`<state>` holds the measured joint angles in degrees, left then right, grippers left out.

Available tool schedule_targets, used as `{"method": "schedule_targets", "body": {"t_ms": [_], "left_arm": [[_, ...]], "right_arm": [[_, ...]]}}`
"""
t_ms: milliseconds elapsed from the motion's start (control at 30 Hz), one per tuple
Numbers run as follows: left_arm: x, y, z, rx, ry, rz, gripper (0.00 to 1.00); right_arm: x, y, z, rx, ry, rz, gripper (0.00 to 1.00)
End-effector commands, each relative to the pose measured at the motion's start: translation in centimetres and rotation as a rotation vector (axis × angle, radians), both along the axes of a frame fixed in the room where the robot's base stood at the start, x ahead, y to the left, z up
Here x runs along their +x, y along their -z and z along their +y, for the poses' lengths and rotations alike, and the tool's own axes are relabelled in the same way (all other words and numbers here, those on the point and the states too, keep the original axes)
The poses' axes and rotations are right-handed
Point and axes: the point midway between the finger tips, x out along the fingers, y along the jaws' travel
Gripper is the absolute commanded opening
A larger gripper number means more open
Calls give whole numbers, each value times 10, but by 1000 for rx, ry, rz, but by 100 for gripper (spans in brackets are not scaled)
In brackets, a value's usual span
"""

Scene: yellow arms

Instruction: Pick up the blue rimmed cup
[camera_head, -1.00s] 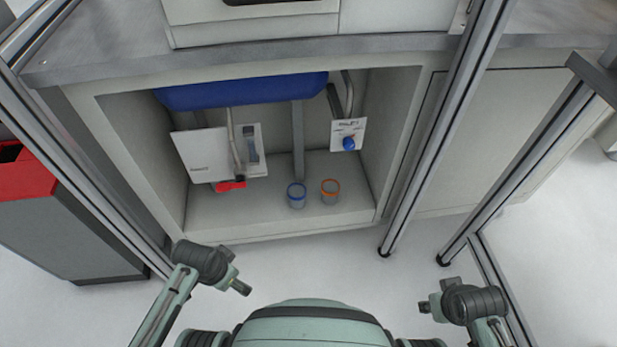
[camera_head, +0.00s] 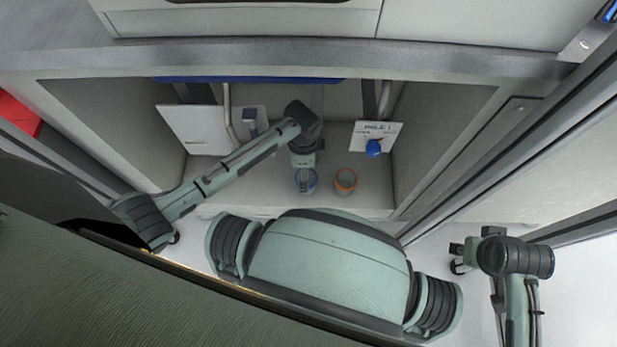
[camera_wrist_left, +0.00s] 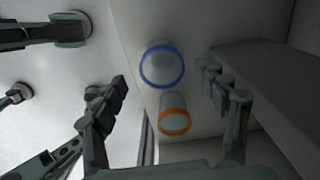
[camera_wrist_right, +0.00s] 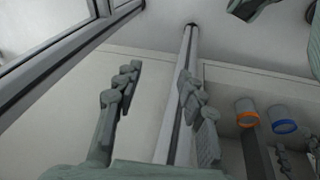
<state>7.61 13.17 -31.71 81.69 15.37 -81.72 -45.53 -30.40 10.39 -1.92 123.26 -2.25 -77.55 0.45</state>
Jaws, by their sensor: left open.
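The blue rimmed cup (camera_head: 312,183) stands upright on the cabinet floor, partly hidden behind my left gripper (camera_head: 304,180) in the head view. In the left wrist view the blue rimmed cup (camera_wrist_left: 162,67) shows ahead of my left gripper (camera_wrist_left: 170,92), whose fingers are spread wide and empty. The cup also shows in the right wrist view (camera_wrist_right: 284,126). My right gripper (camera_head: 458,256) is far to the right, outside the cabinet. In the right wrist view its fingers (camera_wrist_right: 155,90) are apart with nothing between them.
An orange rimmed cup (camera_head: 346,181) stands close to the right of the blue one. White panels (camera_head: 196,128) and a blue knob (camera_head: 373,148) are at the back of the cabinet. The cabinet's side walls and the blue basin (camera_head: 250,80) above bound the space.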

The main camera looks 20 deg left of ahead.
Motion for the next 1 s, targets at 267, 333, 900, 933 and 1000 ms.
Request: {"method": "schedule_targets", "body": {"t_ms": [267, 333, 900, 933, 1000], "left_arm": [[1, 42, -4, 0, -3, 2, 73], [2, 50, -4, 0, -3, 0, 73], [2, 55, -4, 1, -3, -2, 45], [2, 55, -3, 1, -3, -2, 41], [2, 55, -3, 1, -3, -2, 32]], "right_arm": [[-4, -30, -1, -15, 2, -24, 40], [-5, -36, -1, -18, 2, -27, 40], [-6, -43, -2, -20, 4, -30, 40], [-6, -43, -2, -20, 4, -30, 40], [-6, -43, -2, -20, 4, -30, 40]]}}
